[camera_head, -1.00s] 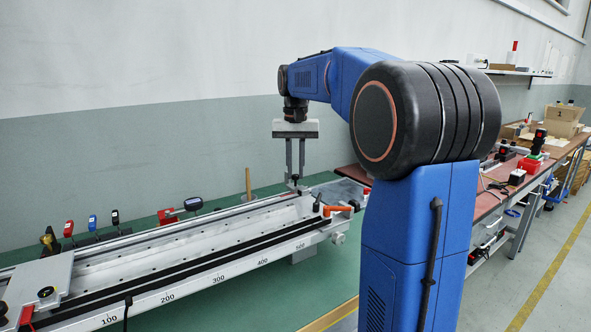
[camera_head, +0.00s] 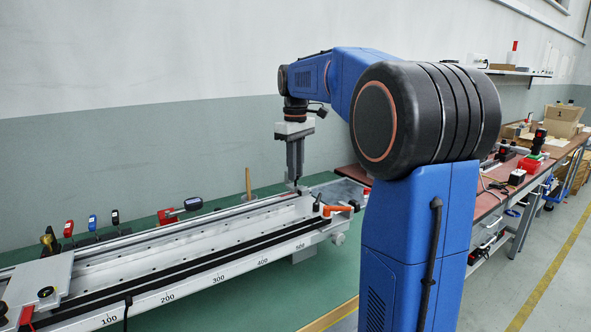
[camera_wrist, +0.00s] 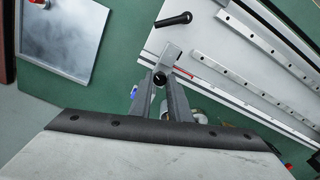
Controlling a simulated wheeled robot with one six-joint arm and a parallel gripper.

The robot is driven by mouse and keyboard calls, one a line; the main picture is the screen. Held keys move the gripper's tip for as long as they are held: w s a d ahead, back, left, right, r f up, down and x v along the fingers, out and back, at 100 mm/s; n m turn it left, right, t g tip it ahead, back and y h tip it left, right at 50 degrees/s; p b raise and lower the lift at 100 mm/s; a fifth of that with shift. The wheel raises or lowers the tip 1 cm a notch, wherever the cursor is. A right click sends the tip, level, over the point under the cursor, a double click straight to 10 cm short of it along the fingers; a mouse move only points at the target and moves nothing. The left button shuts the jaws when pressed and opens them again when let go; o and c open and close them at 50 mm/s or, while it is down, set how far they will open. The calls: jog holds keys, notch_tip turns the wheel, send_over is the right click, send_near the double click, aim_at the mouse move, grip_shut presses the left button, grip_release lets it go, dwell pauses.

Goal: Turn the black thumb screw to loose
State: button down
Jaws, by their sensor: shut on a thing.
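My gripper (camera_head: 296,181) points down at the far end of the long grey rail (camera_head: 185,280). The wrist view shows its two fingers (camera_wrist: 161,90) closed on the black thumb screw (camera_wrist: 160,79), one on each side of it. The screw sits beside a small grey block (camera_wrist: 171,54) at the rail's end. In the head view the screw is mostly hidden by the fingers.
An orange lever (camera_head: 339,209) and a black lever (camera_head: 317,201) stand close to the gripper; the black lever also shows in the wrist view (camera_wrist: 174,19). A metal tray (camera_wrist: 62,38) lies nearby.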

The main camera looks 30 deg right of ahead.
jog(key=n, duration=0.5)
jog(key=shift+n, duration=0.3)
jog(key=n, duration=0.5)
jog(key=shift+n, duration=0.4)
jog(key=c, duration=1.6)
grip_release()
jog(key=shift+c, duration=0.2)
